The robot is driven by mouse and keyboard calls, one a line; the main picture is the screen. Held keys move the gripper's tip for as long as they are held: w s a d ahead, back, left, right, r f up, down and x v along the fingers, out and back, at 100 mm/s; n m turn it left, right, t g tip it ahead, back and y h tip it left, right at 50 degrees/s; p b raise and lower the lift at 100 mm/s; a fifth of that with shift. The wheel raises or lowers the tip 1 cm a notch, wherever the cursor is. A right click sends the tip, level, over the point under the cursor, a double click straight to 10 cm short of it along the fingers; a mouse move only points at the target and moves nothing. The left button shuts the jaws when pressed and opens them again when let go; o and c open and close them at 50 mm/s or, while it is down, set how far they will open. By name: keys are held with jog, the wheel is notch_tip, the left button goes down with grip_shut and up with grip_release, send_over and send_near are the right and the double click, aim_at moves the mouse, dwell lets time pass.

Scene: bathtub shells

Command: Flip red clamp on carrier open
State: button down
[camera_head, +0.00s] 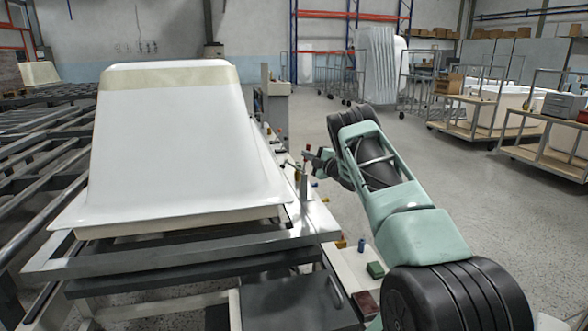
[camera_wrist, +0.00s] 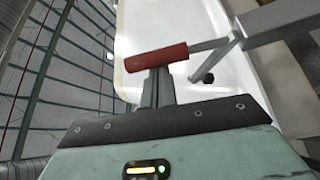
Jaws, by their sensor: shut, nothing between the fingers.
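The red clamp handle (camera_wrist: 157,57) lies crosswise just past my fingertips in the wrist view, with its grey metal lever (camera_wrist: 210,44) running right to a bracket. My gripper (camera_head: 314,158) is at the right edge of the white bathtub shell (camera_head: 185,140) in the head view, beside the upright clamp post (camera_head: 303,185). In the wrist view its closed fingers (camera_wrist: 157,78) reach up to the handle's near side. I cannot tell whether they touch it. The shell rests on the grey carrier (camera_head: 190,259).
A narrow bench (camera_head: 350,265) with small coloured blocks, including a green one (camera_head: 375,269), runs along the carrier's right side. Roller rails (camera_head: 45,150) lie to the left. Wooden carts (camera_head: 480,112) stand at the back right, with open floor before them.

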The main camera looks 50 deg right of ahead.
jog(key=shift+s+d+f+m+t+h+b, duration=0.5)
jog(key=shift+d+m+h+b, duration=0.3)
jog(key=shift+m+b, duration=0.75)
jog(key=shift+s+d+f+m+t+h+b, duration=0.55)
jog(key=shift+m+h+b, duration=0.4)
jog(key=shift+m, duration=1.05)
jog(key=shift+s+d+f+m+t+h+b, duration=0.4)
jog(key=shift+d+m+h+b, duration=0.4)
jog(key=shift+m+b, duration=0.75)
jog(key=shift+d+m, duration=0.1)
jog(key=shift+m, duration=0.2)
jog(key=shift+w+r, duration=0.1)
